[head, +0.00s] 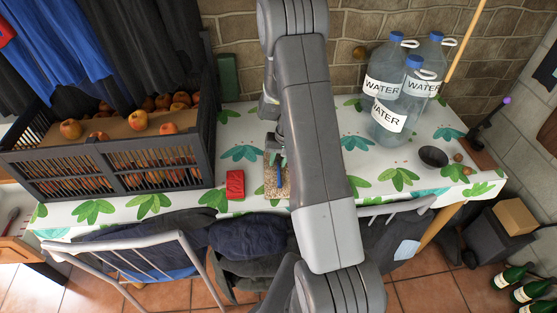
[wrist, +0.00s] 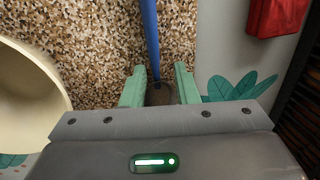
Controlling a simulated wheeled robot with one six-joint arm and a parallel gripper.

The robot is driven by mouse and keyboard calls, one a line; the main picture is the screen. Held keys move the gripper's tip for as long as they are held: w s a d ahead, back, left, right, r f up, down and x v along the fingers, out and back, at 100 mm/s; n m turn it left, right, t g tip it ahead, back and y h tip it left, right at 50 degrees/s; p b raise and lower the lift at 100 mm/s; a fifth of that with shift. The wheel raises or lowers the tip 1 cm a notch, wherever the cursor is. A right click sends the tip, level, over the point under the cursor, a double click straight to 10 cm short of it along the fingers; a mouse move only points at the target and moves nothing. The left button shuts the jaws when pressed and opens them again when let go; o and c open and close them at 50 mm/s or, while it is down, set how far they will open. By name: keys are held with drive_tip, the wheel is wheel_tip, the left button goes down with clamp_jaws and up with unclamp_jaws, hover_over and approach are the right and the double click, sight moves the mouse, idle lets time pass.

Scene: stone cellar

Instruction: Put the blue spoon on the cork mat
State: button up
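The speckled brown cork mat (head: 270,187) lies on the table, partly hidden by my arm in the head view. It fills much of the upper part of the wrist view (wrist: 90,50). The blue spoon (head: 281,178) appears to lie on the mat. Its straight handle (wrist: 150,35) runs from the top of the wrist view down between my fingertips; its bowl is not seen there. My gripper (wrist: 160,88) has its two green fingers apart, one on each side of the handle end, with a visible gap. In the head view it is mostly hidden behind my arm.
A red block-like item (head: 235,184) lies just left of the mat. A cream round vessel (wrist: 25,95) stands close beside the gripper in the wrist view. A dark crate of apples (head: 150,172) is at left, water bottles (head: 388,110) and a dark bowl (head: 433,156) at right.

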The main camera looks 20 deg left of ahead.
wheel_tip(320, 180, up, 12)
drive_tip(key=w+d+b, duration=0.1)
drive_tip(key=d, duration=0.1)
idle(0.6)
